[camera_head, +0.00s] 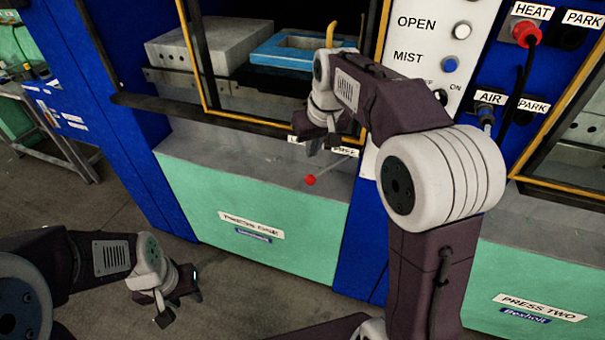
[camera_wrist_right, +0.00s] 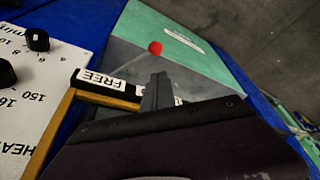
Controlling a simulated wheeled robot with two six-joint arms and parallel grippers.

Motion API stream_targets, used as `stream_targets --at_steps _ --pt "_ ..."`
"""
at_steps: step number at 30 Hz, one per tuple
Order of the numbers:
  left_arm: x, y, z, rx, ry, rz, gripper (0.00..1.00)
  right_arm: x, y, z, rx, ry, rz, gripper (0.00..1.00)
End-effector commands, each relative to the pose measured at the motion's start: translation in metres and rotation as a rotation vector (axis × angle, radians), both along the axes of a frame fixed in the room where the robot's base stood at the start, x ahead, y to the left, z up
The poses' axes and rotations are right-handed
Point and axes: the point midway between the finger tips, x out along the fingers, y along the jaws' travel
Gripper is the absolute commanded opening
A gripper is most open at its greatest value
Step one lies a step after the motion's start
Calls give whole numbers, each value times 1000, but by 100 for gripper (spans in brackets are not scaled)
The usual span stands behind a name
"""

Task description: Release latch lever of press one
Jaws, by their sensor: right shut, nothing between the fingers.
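The latch lever of press one is a thin rod ending in a red ball knob (camera_head: 310,180), in front of the grey ledge above the green panel (camera_head: 290,240) marked PRESS ONE. The red knob also shows in the right wrist view (camera_wrist_right: 155,48), beyond the fingertips. My right gripper (camera_head: 313,147) is above the knob, apart from it, in front of the ledge. Its fingers (camera_wrist_right: 158,88) are shut and empty in the wrist view. A FREE label (camera_wrist_right: 101,80) is beside the rod. My left gripper (camera_head: 182,309) is open and empty at the lower left.
Yellow rails (camera_head: 199,60) frame the press opening, which holds a grey block (camera_head: 215,42) and a blue frame (camera_head: 285,50). A switch panel (camera_head: 432,50) stands to the right. A red HEAT plug (camera_head: 526,33) with cable hangs near press two.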

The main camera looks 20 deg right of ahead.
Motion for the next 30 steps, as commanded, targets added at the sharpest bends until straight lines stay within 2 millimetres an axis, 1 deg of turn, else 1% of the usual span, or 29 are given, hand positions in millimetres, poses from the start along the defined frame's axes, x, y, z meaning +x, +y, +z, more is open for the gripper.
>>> stream_targets --at_steps 8,11,14,21,24,27,30 --pt "0 0 0 0 0 0 36 0 0 0 0 0 0 0" --pt "0 0 -1 0 0 0 36 1 0 -4 0 0 0 0" --pt "0 0 -4 0 0 0 36 5 1 -16 0 2 0 0" --pt "0 0 -12 0 0 0 36 21 3 -62 -1 4 0 0" --pt "0 0 -14 0 0 0 36 26 3 -77 0 2 0 0" --pt "0 0 -15 0 0 0 36 31 4 -87 0 2 0 0" --pt "0 0 -15 0 0 0 36 33 4 -93 0 0 0 0"
